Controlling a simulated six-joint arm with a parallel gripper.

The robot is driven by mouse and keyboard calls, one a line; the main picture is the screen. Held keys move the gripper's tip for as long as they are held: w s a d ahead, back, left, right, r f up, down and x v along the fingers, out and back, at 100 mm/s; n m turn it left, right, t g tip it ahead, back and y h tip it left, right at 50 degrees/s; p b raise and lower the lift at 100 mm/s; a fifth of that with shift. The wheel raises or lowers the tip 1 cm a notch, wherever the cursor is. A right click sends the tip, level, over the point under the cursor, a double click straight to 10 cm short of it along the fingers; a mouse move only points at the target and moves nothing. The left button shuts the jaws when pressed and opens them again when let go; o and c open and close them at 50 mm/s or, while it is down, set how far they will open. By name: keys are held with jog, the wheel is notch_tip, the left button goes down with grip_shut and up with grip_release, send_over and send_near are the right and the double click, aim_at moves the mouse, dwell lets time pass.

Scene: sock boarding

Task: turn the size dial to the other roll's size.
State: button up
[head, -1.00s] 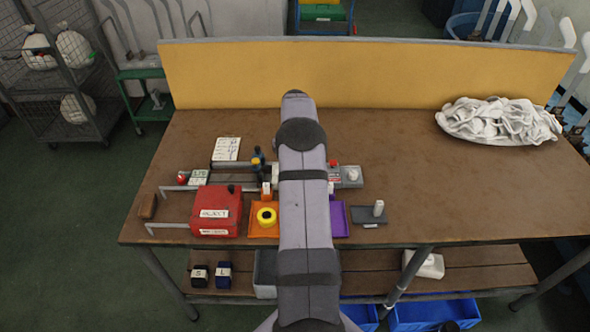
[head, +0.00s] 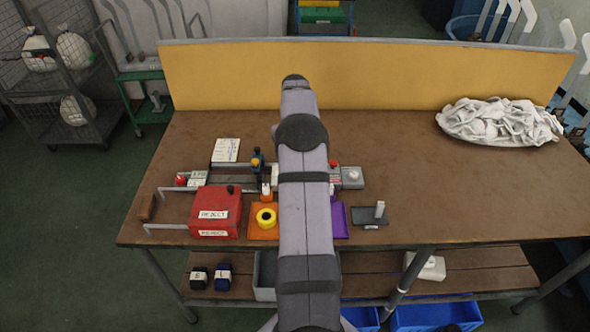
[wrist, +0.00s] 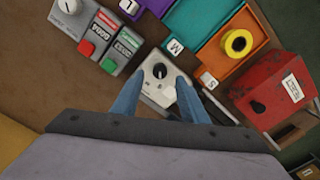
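The size dial is a black knob (wrist: 160,71) on a pale grey box (wrist: 165,92) in the middle of the wrist view. A pale mark shows on the knob; the setting is too small to read. My gripper (wrist: 158,88) has two blue fingers spread apart, one on each side of the dial box, with nothing seen between them but the box. Whether they touch it I cannot tell. A yellow roll (wrist: 237,42) lies in an orange tray (wrist: 213,58) near an S tag (wrist: 209,80). In the head view, my arm hides the dial and gripper.
A teal tray (wrist: 194,22) has an M tag (wrist: 173,47). A purple tray (head: 341,224) shows beside my arm. A red reject box (head: 215,212) stands left of the orange tray. White socks (head: 500,122) lie far right; the right tabletop is mostly clear.

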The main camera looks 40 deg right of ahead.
jog(key=shift+r, duration=1.65)
jog(key=shift+a, duration=0.1)
jog(key=shift+w+a, duration=0.2)
jog(key=shift+a, duration=0.15)
jog(key=s+a+r+n, duration=0.1)
jog(key=a, duration=1)
jog(key=s+a+r, duration=0.1)
jog(key=a+r, duration=0.1)
jog(key=a, duration=0.9)
jog(key=s+a+f+n, duration=0.1)
jog(key=s+a+f, duration=0.3)
jog(key=s+a, duration=1.1)
jog(key=shift+s+a, duration=0.3)
jog(key=shift+s, duration=0.85)
